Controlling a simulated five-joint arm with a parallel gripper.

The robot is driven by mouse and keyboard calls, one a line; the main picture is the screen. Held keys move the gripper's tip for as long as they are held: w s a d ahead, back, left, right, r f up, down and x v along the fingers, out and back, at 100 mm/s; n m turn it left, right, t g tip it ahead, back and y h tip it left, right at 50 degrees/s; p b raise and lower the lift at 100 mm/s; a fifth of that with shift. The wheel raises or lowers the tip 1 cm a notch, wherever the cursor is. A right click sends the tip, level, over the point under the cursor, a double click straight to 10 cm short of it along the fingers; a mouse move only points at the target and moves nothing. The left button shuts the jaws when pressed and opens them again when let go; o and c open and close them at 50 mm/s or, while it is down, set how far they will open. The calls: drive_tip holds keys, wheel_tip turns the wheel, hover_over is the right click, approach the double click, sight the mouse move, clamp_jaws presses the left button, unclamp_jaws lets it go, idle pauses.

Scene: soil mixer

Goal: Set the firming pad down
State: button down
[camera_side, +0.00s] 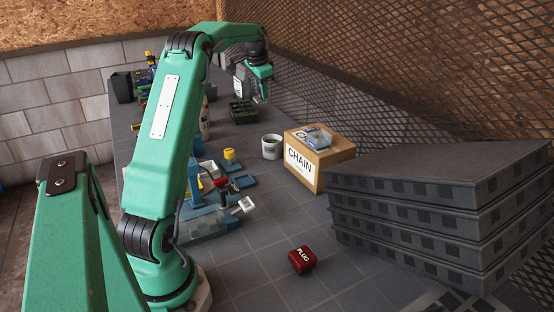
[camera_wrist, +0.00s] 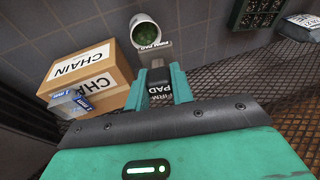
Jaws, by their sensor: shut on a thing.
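My gripper (camera_side: 260,88) is above the bench, high over the area behind the carton. A grey piece with small lettering shows just beyond the fingertips, overlapping the near edge of the pot in that view. The pad's lower part is hard to make out, and the side view does not show it clearly.
A white pot (camera_side: 272,147) with green contents stands beside a carton marked "CHAIN" (camera_side: 299,163), with a small clear pack on top. A dark green tray (camera_side: 242,112) is behind. A red plug block (camera_side: 302,260) and stacked grey slabs (camera_side: 440,210) are nearer. Mesh runs along the right.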

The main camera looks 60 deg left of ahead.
drive_tip(key=w+d+r+n+h, duration=0.1)
drive_tip(key=w+d+r, duration=0.1)
drive_tip(key=d, duration=1.5)
drive_tip(key=s+d+f+n, duration=0.1)
drive_tip(key=s+d, duration=0.3)
drive_tip(key=d, duration=0.4)
drive_tip(key=s+d+f+n+h, duration=0.1)
drive_tip(key=s+d, duration=0.3)
drive_tip(key=d, duration=0.4)
drive_tip(key=s+d+f+n, duration=0.1)
drive_tip(key=s+d, duration=0.3)
drive_tip(key=d, duration=0.4)
drive_tip(key=s+d+f+x, duration=0.1)
drive_tip(key=s+x, duration=0.1)
drive_tip(key=x, duration=0.8)
drive_tip(key=shift+n, duration=0.3)
drive_tip(key=a+f, duration=0.2)
drive_tip(key=a, duration=0.2)
drive_tip(key=w+a+f, duration=0.1)
drive_tip(key=a+f, duration=0.1)
drive_tip(key=a, duration=0.2)
drive_tip(key=w+a+f, duration=0.1)
drive_tip(key=a+f, duration=0.2)
drive_tip(key=a, duration=0.1)
drive_tip(key=shift+a, duration=0.4)
drive_tip(key=shift+s+x, duration=0.2)
drive_tip(key=shift+x, duration=0.75)
drive_tip(key=shift+s+x, duration=0.2)
drive_tip(key=shift+x, duration=0.75)
